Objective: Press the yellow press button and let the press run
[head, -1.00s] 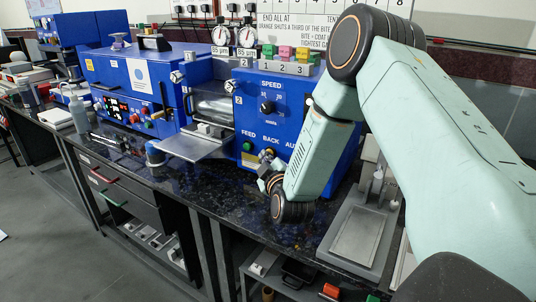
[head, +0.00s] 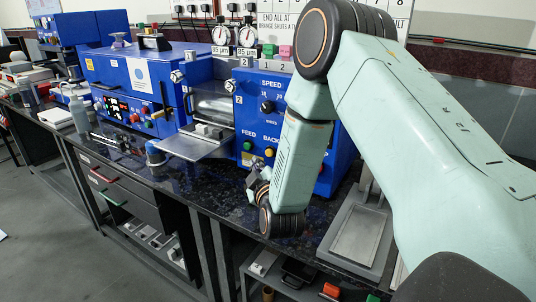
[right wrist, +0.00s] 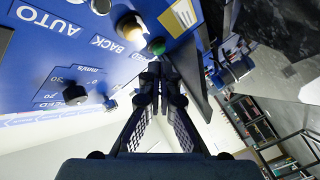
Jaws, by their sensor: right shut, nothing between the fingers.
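A blue machine (head: 245,112) with a SPEED dial, rollers and FEED and BACK labels stands in the middle. Its yellow button (head: 269,152) sits right of a green button (head: 247,146). In the right wrist view, the yellow button (right wrist: 130,25) is beside BACK and the green button (right wrist: 157,45) is by FEED. My right gripper (head: 256,182) is shut and empty, below and in front of these buttons. Its closed fingertips (right wrist: 153,68) appear just under the green button in the wrist view, with no contact evident. I cannot tell which machine is the press. My left gripper is out of view.
Another blue machine (head: 135,80) to the left carries red, green and yellow-orange controls (head: 157,114). A metal tray (head: 200,144) juts out by the rollers. A grey fixture (head: 355,232) stands right of my gripper. The dark counter's front edge runs below.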

